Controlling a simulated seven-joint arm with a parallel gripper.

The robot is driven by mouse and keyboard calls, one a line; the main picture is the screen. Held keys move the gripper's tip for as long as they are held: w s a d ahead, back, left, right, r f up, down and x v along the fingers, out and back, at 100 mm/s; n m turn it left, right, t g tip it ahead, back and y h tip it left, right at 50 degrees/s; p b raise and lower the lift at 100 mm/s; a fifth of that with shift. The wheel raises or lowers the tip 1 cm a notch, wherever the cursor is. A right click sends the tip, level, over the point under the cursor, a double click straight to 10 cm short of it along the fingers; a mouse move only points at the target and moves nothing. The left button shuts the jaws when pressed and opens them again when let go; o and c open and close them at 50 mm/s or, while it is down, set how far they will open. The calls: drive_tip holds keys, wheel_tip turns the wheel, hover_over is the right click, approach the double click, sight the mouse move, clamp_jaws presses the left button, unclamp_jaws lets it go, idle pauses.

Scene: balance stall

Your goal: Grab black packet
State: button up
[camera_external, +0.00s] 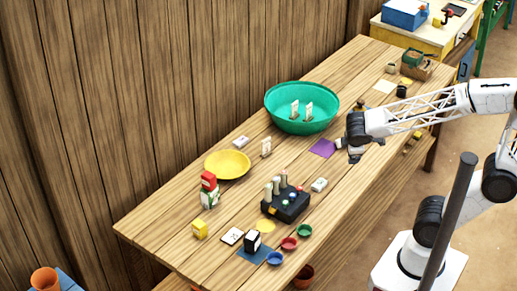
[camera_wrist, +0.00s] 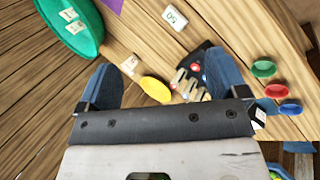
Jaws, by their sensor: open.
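A small black packet (camera_external: 252,241) with a white face stands upright on a blue mat at the near end of the table. In the wrist view a black and white piece of what looks like it (camera_wrist: 259,116) shows at the right, partly hidden by my gripper's body. My gripper (camera_external: 346,150) is over the table's right side, beside the green bowl and purple mat, well apart from the packet. Its two fingers are spread wide in the wrist view (camera_wrist: 162,84), with nothing held between them.
A black controller-like box (camera_external: 286,204) with upright pegs stands between my gripper and the packet. A green bowl (camera_external: 302,124), yellow plate (camera_external: 228,165), white card (camera_external: 232,236) and small blue (camera_external: 275,259), red (camera_external: 289,243) and green cups (camera_external: 305,231) are around. Another dark object (camera_external: 402,91) sits at the far end.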

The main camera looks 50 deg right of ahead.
drive_tip(key=w+a+f+n+t+h, duration=0.2)
drive_tip(key=w+a+f+n+t, duration=0.15)
drive_tip(key=w+a+n, duration=0.4)
drive_tip(key=n+t+y, duration=0.6)
drive_tip(key=n+y, duration=0.3)
drive_tip(key=n, duration=1.3)
approach(250, 238)
drive_tip(key=w+f, duration=0.1)
drive_tip(key=w+d+f, duration=0.1)
drive_tip(key=w+f, duration=0.1)
drive_tip(key=shift+d+f, duration=0.1)
drive_tip(key=shift+f, duration=0.15)
drive_tip(key=shift+x, duration=1.3)
drive_tip(key=shift+w, duration=0.1)
drive_tip(key=shift+x, duration=2.55)
